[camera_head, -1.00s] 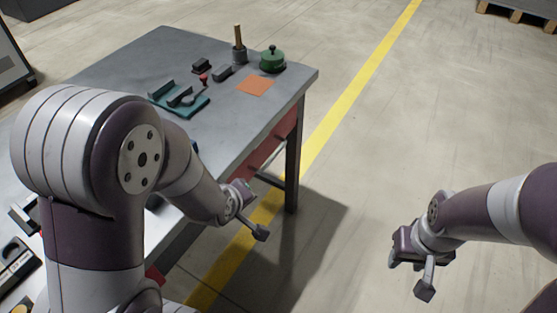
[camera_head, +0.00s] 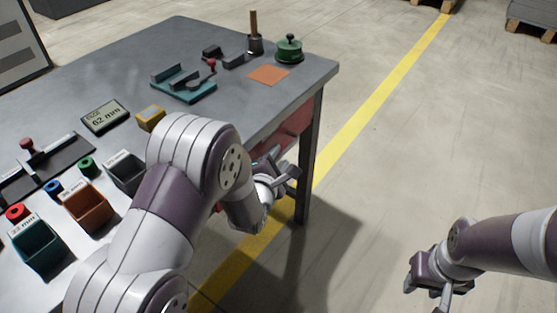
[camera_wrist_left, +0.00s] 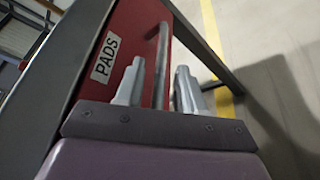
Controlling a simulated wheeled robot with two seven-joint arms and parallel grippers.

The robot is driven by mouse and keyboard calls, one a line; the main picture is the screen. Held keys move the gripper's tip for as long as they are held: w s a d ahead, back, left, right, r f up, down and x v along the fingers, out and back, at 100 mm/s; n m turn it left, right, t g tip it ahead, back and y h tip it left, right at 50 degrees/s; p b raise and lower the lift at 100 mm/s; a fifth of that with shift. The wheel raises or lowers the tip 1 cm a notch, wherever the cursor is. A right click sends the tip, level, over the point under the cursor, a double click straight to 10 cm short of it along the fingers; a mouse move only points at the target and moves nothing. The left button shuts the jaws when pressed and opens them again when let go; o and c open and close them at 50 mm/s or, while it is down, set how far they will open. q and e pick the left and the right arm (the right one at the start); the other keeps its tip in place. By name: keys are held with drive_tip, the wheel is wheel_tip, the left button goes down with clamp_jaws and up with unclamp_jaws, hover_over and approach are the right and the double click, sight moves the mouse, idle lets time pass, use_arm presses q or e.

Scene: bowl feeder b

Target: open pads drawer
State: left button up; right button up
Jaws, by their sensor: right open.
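The red pads drawer (camera_head: 292,128) is under the tabletop at the table's right side, partly hidden behind my left arm. In the left wrist view its red front (camera_wrist_left: 128,40) carries a white "PADS" label (camera_wrist_left: 106,58) and a grey bar handle (camera_wrist_left: 161,55). My left gripper (camera_head: 286,172) is at the drawer front. In the wrist view its two fingers (camera_wrist_left: 160,78) are apart, with the handle bar between them and a gap showing on each side. My right gripper (camera_head: 428,290) is open and empty, over the floor at the right.
On the grey table (camera_head: 120,60) are a teal fixture (camera_head: 185,90), a green lidded pot (camera_head: 289,50), an orange pad (camera_head: 268,75), a size display (camera_head: 105,117) and several bins. A table leg (camera_head: 305,165) stands beside the drawer.

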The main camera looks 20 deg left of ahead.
use_arm(q)
drive_tip(key=shift+w+f, duration=0.1)
drive_tip(key=shift+w, duration=0.45)
use_arm(e)
drive_tip(key=shift+f, duration=0.1)
use_arm(q)
clamp_jaws()
drive_tip(key=shift+s+d, duration=0.1)
use_arm(e)
drive_tip(key=shift+d, duration=0.1)
